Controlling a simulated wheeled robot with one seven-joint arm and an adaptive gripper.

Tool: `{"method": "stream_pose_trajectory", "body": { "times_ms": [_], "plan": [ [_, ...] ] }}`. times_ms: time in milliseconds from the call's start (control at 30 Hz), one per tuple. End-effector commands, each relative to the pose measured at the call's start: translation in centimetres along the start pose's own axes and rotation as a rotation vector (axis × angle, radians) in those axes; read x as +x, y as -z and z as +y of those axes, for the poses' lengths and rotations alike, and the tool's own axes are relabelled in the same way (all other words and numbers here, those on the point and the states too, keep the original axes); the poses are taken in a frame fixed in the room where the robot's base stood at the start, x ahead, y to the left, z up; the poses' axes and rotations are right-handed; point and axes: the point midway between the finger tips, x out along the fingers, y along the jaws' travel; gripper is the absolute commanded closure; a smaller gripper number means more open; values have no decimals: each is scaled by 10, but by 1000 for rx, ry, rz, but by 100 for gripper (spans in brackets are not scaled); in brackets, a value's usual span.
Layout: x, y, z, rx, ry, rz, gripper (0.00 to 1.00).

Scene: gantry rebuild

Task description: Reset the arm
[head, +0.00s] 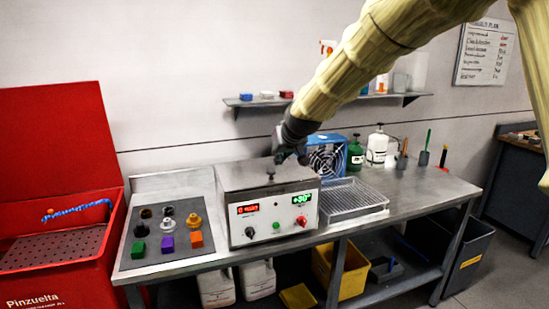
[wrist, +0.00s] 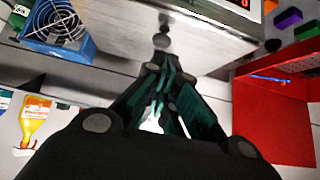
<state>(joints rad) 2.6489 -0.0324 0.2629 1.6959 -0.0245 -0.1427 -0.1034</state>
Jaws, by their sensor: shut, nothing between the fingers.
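My arm, in a tan cover, reaches in from the upper right in the head view. My dark gripper (head: 281,156) points down over the steel box (head: 288,219) with red and green displays. A dark knob (head: 270,173) stands on the box's lid, just below the fingertips. In the wrist view my gripper (wrist: 160,72) has its fingers together with nothing between them. The knob (wrist: 161,41) shows just beyond the tips there; I cannot tell whether they touch.
A grey mat (head: 168,232) with coloured blocks and round pieces lies left of the box. A wire rack (head: 350,200) and a blue fan unit (head: 333,157) are right and behind. An open red chest (head: 62,278) stands at left; a wall shelf (head: 240,102) hangs behind the arm.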

Motion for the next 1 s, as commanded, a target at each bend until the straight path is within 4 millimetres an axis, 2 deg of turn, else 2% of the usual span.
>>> {"method": "stream_pose_trajectory", "body": {
  "times_ms": [100,333,467,567,667,767,1000],
  "plan": [
    [-14,-9,0,0,0,2,100],
    [-33,-19,0,0,0,0,100],
    [-37,-22,0,1,0,-1,100],
    [-29,-35,3,8,0,-14,100],
    [-8,-65,9,25,0,-43,100],
    [21,-111,16,50,-1,-86,100],
    [78,-236,32,113,-10,-192,100]
  ]
}}
